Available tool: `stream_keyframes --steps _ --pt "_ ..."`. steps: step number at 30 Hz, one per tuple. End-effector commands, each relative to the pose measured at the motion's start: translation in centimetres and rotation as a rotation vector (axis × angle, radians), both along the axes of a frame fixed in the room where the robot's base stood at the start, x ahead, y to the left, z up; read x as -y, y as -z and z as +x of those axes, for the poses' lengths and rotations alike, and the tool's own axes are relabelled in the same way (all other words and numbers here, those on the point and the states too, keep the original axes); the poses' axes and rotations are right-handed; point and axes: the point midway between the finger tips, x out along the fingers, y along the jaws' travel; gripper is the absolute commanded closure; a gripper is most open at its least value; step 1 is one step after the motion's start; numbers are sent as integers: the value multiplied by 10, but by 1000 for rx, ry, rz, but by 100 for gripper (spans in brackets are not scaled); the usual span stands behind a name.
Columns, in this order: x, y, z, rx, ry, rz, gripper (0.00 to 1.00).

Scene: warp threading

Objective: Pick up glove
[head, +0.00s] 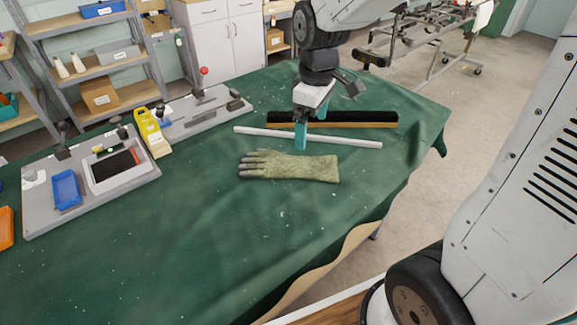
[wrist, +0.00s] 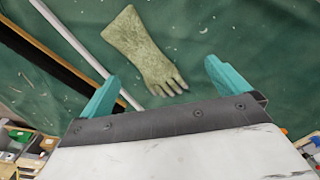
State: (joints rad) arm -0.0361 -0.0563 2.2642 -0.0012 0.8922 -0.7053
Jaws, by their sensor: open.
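A green glove with dark fingertips (head: 290,166) lies flat on the green-covered table (head: 190,225) in the head view. Its fingers point left and its cuff points right. It also shows in the wrist view (wrist: 145,52), fingers toward the gripper. My gripper (head: 302,135) is above the table, just behind the glove, with its teal fingers pointing down. In the wrist view the two teal fingers (wrist: 160,82) are spread wide with nothing between them. The glove's fingers show beyond the gap, and the gripper appears apart from the glove.
A white rod (head: 350,141) and a dark brush-like bar with a wooden edge (head: 365,119) lie behind the glove. A grey fixture board with a blue tray (head: 67,190) and a yellow device (head: 152,132) stand at left. The cloth in front of the glove is clear.

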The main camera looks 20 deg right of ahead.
Motion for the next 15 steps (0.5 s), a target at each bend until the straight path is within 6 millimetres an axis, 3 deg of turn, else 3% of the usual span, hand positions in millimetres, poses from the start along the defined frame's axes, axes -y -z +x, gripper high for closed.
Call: stream_keyframes --steps 3,6,9,15 --pt "-6 41 39 -25 -149 -4 0" --pt "-10 70 63 -33 -254 -7 0" --pt "-12 92 79 -38 -331 -8 0" --pt "-14 117 91 -42 -400 -9 0"
